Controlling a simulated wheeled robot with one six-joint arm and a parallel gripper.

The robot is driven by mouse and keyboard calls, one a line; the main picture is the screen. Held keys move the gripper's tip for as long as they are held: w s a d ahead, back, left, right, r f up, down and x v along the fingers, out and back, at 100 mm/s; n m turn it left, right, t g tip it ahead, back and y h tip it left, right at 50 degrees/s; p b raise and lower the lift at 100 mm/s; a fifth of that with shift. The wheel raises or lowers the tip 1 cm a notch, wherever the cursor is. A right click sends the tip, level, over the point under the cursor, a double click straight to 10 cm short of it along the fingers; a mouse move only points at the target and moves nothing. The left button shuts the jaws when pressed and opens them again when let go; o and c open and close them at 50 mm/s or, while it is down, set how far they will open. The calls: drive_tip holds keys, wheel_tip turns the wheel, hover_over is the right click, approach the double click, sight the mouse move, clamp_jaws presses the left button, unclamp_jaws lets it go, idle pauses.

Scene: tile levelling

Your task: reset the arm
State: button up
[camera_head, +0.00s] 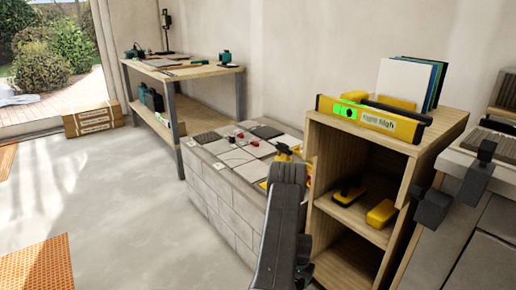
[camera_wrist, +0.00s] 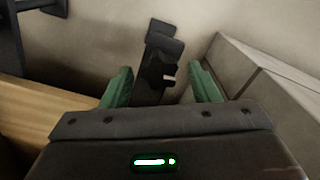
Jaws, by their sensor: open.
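My gripper (camera_wrist: 161,84) shows in the wrist view with its two green fingertips spread wide apart. It is open, and I see nothing clamped between the fingers. A dark, jointed shape (camera_wrist: 160,62) stands in the gap beyond the fingers; I cannot tell what it is. In the head view my dark arm rises from the bottom edge, in front of the grey block plinth and left of the wooden shelf. The gripper's fingers cannot be made out in that view.
The wooden shelf (camera_head: 456,124) carries a yellow level (camera_head: 376,120) and upright panels (camera_head: 408,84); yellow tools lie inside. The block plinth (camera_head: 229,195) bears several tiles. A workbench (camera_head: 191,73) stands at the back left. The floor (camera_head: 120,180) left of the plinth is clear.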

wheel_tip(320, 180, up, 14)
drive_tip(key=p, duration=0.5)
wheel_tip(320, 180, down, 14)
drive_tip(key=b, duration=0.5)
drive_tip(key=shift+r, duration=0.15)
drive_tip(key=shift+f, duration=0.2)
drive_tip(key=shift+r+n+p, duration=0.15)
drive_tip(key=shift+n+p, duration=0.25)
drive_tip(key=shift+n, duration=0.5)
drive_tip(key=n+p, duration=0.1)
drive_tip(key=n, duration=0.2)
drive_tip(key=shift+n+p, duration=0.35)
drive_tip(key=shift+n, duration=0.05)
wheel_tip(320, 180, up, 17)
drive_tip(key=s+a+p, duration=0.1)
drive_tip(key=s+p, duration=0.1)
drive_tip(key=p, duration=0.2)
